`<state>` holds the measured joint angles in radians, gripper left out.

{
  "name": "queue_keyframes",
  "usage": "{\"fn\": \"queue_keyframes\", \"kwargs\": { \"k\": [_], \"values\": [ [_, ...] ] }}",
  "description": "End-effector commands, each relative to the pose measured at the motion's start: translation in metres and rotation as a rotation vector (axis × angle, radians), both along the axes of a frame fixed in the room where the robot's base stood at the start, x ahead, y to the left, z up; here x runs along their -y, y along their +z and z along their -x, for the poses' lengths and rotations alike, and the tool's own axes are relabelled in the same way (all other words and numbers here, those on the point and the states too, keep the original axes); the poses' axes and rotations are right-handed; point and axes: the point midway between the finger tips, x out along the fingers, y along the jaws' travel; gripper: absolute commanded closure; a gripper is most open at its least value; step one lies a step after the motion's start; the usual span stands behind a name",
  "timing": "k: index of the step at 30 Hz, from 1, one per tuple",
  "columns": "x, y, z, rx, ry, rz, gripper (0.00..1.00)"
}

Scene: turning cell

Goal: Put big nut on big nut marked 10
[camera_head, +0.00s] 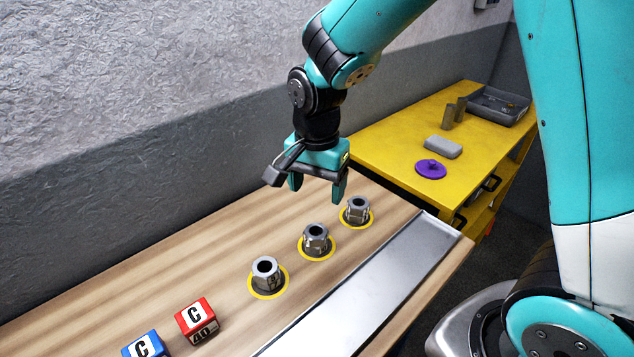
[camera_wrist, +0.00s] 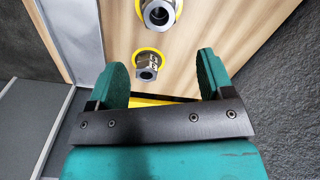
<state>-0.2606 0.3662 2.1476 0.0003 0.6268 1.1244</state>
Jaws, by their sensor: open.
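Three grey metal nuts stand in a slanted row on the wooden bench, each on a yellow ring: a near nut (camera_head: 265,274), a middle nut (camera_head: 316,241) and a far nut (camera_head: 357,210). Dark marks show on some sides, but I cannot read a 10. My gripper (camera_head: 318,190) is open and empty, above the bench, up and left of the far nut in the head view. In the wrist view, one nut (camera_wrist: 147,64) shows beyond and between the open fingers (camera_wrist: 164,76), touching neither. Another nut (camera_wrist: 158,12) is cut by the top edge.
A red cube (camera_head: 197,322) and a blue cube (camera_head: 146,346) lie front left. A metal strip (camera_head: 350,310) runs along the bench's right. The yellow table (camera_head: 390,145) behind holds a purple disc (camera_head: 431,169), a grey block (camera_head: 443,147) and a grey tray (camera_head: 484,110). A wall rises left.

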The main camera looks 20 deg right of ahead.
Motion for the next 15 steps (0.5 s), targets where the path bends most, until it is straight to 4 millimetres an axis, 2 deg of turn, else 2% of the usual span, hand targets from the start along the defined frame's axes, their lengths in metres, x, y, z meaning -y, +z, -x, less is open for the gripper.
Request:
{"fn": "queue_keyframes", "kwargs": {
  "k": [4,7,12,15],
  "values": [
    [-0.002,0.017,0.006,0.006,0.048,-0.014,0.26],
    [-0.011,0.039,0.029,0.023,0.244,-0.068,0.26],
    [-0.032,0.083,0.102,0.109,0.809,-0.197,0.26],
    [-0.041,0.099,0.143,0.178,1.114,-0.249,0.26]
  ]
}}
